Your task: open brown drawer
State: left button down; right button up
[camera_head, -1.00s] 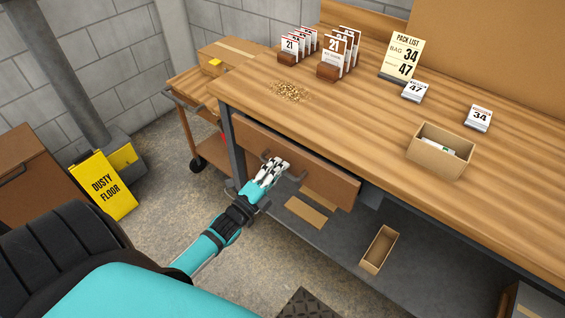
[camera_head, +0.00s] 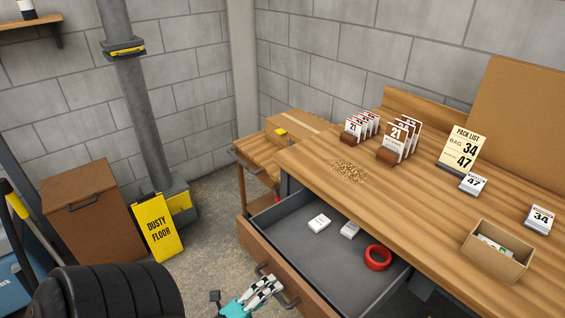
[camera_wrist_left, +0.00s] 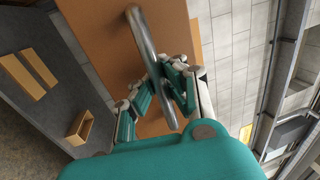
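The brown drawer (camera_head: 254,243) of the workbench is pulled well out in the head view, its grey interior showing. Inside lie two small white packs (camera_head: 319,222) and a red ring-shaped roll (camera_head: 378,257). My left gripper (camera_head: 268,287) is at the drawer front, with its fingers around the grey bar handle (camera_head: 290,301). In the left wrist view, the handle (camera_wrist_left: 150,45) runs between the fingers of my left gripper (camera_wrist_left: 160,68), which close in on it against the brown drawer front (camera_wrist_left: 95,30). My right gripper is not in view.
The wooden bench top (camera_head: 410,215) holds number cards, a pack list sign (camera_head: 463,148), a pile of grains (camera_head: 348,171) and an open cardboard box (camera_head: 497,250). A trolley (camera_head: 258,165) stands beside the bench. A yellow floor sign (camera_head: 158,227) stands at left.

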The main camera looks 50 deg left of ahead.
pick_arm(q)
jog(key=shift+s+f, duration=0.15)
jog(key=shift+s, duration=0.2)
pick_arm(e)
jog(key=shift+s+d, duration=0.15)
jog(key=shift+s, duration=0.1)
pick_arm(q)
jog(key=c, duration=2)
grip_release()
jog(key=o, duration=0.7)
jog(key=shift+c, duration=0.2)
jog(key=v, duration=1.2)
